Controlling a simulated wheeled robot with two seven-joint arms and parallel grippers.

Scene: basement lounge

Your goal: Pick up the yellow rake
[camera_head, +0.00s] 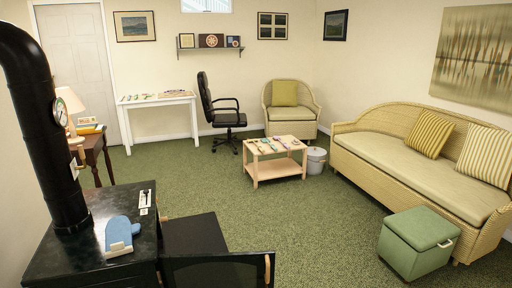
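I cannot make out a yellow rake for certain. Several small coloured items lie on the low wooden table (268,172) in the middle of the room, and several more lie on the white table (159,99) at the back wall. They are too small to tell apart. Neither of my grippers shows in the head view.
A green storage stool (411,244) stands before the wicker sofa (390,161). A grey bin (316,161) is beside the low table. The central carpet is clear.

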